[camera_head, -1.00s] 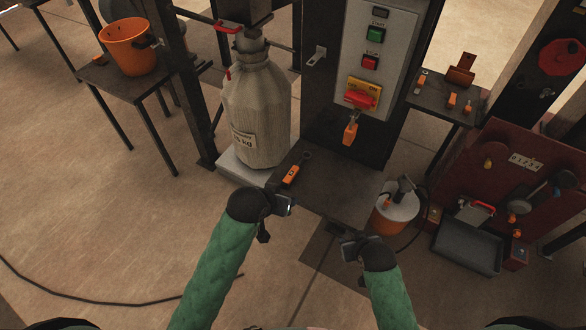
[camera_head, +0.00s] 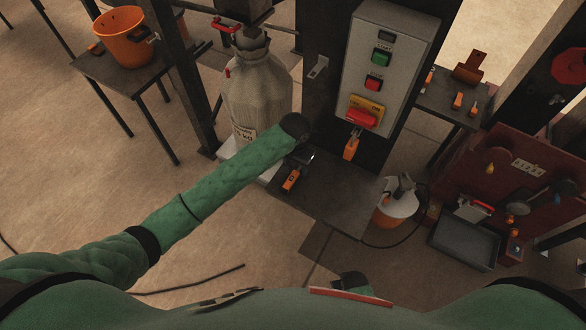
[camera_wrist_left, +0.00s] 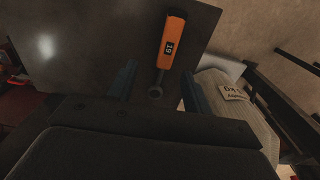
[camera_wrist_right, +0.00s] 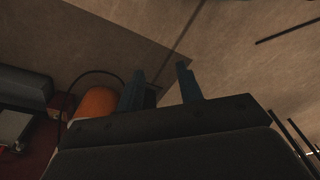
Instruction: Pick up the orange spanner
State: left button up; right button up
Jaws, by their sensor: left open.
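The orange spanner (camera_head: 291,180) lies on the dark tabletop near its left edge. The left wrist view shows its orange handle (camera_wrist_left: 173,35) with a "19" label and its dark ring end toward me. My left gripper (camera_head: 304,158) is just over the spanner's ring end, which it partly hides in the head view. In the left wrist view its fingers (camera_wrist_left: 158,68) are apart on either side of the spanner's line, with nothing held. My right gripper (camera_wrist_right: 160,69) is open and empty above the floor, low in the head view.
A large sack (camera_head: 257,95) stands left of the tabletop (camera_head: 338,205). An orange-and-white bucket (camera_head: 394,207) stands to the right, beside a grey tray (camera_head: 464,246). The tabletop's right half is clear.

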aim_at(292, 177)
pick_arm(q)
jog(key=shift+w+a, duration=0.2)
jog(key=shift+w, duration=0.1)
jog(key=shift+f, duration=0.2)
notch_tip(292, 177, down, 2)
jog(key=shift+p, duration=0.4)
jog(key=f, duration=0.1)
jog(key=f+p, duration=0.2)
jog(key=shift+s+a+f, duration=0.3)
jog(key=shift+a+f, duration=0.1)
jog(key=shift+f, duration=0.75)
pick_arm(e)
notch_tip(292, 177, down, 7)
jog(key=s+d, duration=0.2)
jog(key=s, duration=0.1)
jog(key=shift+d, duration=0.2)
pick_arm(q)
grip_shut()
pick_arm(e)
jog(key=shift+d, duration=0.1)
